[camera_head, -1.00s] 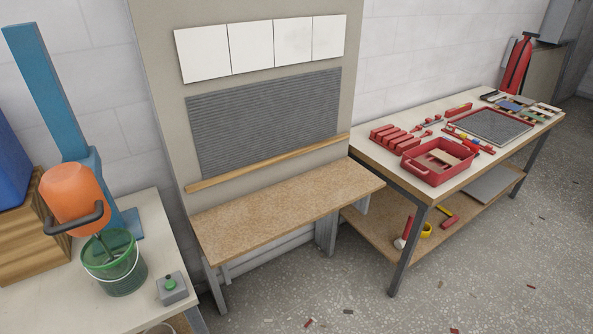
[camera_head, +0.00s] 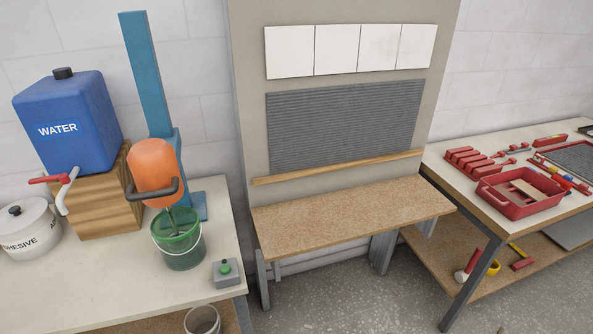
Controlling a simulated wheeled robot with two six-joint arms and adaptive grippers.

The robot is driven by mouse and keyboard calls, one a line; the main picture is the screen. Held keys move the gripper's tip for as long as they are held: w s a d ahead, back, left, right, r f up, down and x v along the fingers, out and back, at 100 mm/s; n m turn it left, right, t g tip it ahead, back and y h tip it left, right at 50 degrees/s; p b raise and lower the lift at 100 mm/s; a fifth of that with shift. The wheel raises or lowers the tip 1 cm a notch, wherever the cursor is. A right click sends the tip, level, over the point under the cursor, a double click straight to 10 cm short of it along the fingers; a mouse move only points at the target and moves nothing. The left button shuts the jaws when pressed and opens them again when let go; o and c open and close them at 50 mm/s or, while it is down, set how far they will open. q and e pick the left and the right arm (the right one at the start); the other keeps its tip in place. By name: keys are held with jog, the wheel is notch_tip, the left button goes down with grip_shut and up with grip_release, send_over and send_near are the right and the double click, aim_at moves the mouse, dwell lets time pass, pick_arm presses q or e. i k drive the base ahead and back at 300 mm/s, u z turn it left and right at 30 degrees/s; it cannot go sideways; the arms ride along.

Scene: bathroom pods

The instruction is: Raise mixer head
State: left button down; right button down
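The orange mixer head (camera_head: 154,166) is on a blue upright post (camera_head: 146,75) at the back of the left table. A dark grey handle (camera_head: 153,194) curves around its front. Its shaft reaches down into a green see-through bucket (camera_head: 180,246), so the head is low. The mixing end is hard to make out through the bucket. A grey box with a green button (camera_head: 225,268) sits to the right of the bucket. Neither of my grippers shows in the head view.
A blue water container (camera_head: 68,118) with a red-levered tap stands on a wooden block (camera_head: 105,205) left of the mixer. A white adhesive tub (camera_head: 28,232) is at far left. A brown bench (camera_head: 350,215) and a tool table (camera_head: 440,165) stand right. Floor shows between them.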

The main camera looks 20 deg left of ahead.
aim_at(154, 164)
jog(key=u, duration=1.55)
